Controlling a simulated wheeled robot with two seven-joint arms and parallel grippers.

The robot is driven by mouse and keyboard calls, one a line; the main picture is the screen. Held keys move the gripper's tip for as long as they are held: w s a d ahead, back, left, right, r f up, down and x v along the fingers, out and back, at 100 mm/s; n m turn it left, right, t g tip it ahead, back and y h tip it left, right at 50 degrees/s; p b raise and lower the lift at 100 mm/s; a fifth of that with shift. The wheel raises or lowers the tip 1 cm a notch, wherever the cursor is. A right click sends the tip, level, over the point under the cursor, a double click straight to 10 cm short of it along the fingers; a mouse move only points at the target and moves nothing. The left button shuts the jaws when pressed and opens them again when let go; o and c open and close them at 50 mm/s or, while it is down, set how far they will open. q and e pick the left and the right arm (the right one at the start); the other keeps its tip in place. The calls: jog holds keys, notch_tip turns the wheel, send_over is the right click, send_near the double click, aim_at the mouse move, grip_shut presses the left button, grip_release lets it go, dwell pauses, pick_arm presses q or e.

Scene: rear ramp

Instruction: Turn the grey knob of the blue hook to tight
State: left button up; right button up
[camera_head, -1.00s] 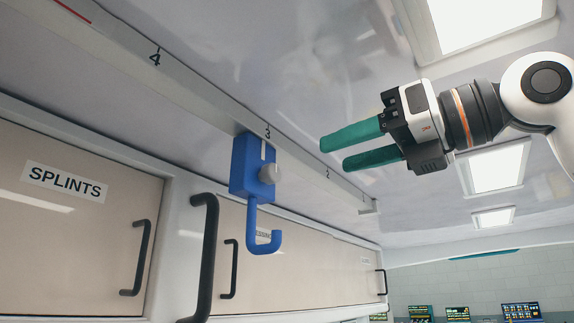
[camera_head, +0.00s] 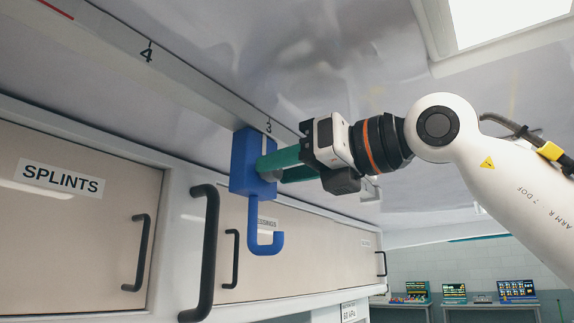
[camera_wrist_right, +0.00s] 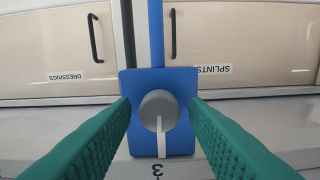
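The blue hook (camera_head: 240,165) hangs from the ceiling rail at the mark 3, its J-shaped end pointing down. Its grey knob (camera_wrist_right: 157,104) shows in the right wrist view on the face of the blue block (camera_wrist_right: 180,140). A white line runs from the knob toward the 3. My right gripper (camera_head: 268,170) is at the block, its green fingers reaching the knob side. In the wrist view the fingers (camera_wrist_right: 160,108) stand apart on either side of the knob, with visible gaps. In the head view the fingers mostly hide the knob. My left gripper is out of view.
The rail (camera_head: 200,95) runs along the ceiling with a 4 mark further left. Cabinets with a SPLINTS door (camera_head: 70,220) and black handles (camera_head: 203,250) stand below and beside the hook. Screens (camera_head: 455,292) show at the far right.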

jog(key=c, duration=0.7)
jog(key=shift+f+m+b, duration=0.2)
jog(key=shift+m+b, duration=1.05)
jog(key=shift+m, duration=0.15)
jog(key=shift+c, duration=0.2)
jog(key=m+b, duration=0.2)
jog(key=m, duration=0.1)
jog(key=shift+m, duration=0.3)
jog(key=m+b, duration=0.2)
jog(key=m, duration=0.3)
jog(key=shift+r, duration=0.1)
jog(key=m+b, duration=0.2)
jog(key=m, duration=0.4)
jog(key=shift+r+m, duration=0.1)
jog(key=shift+m, duration=0.2)
jog(key=o, duration=1)
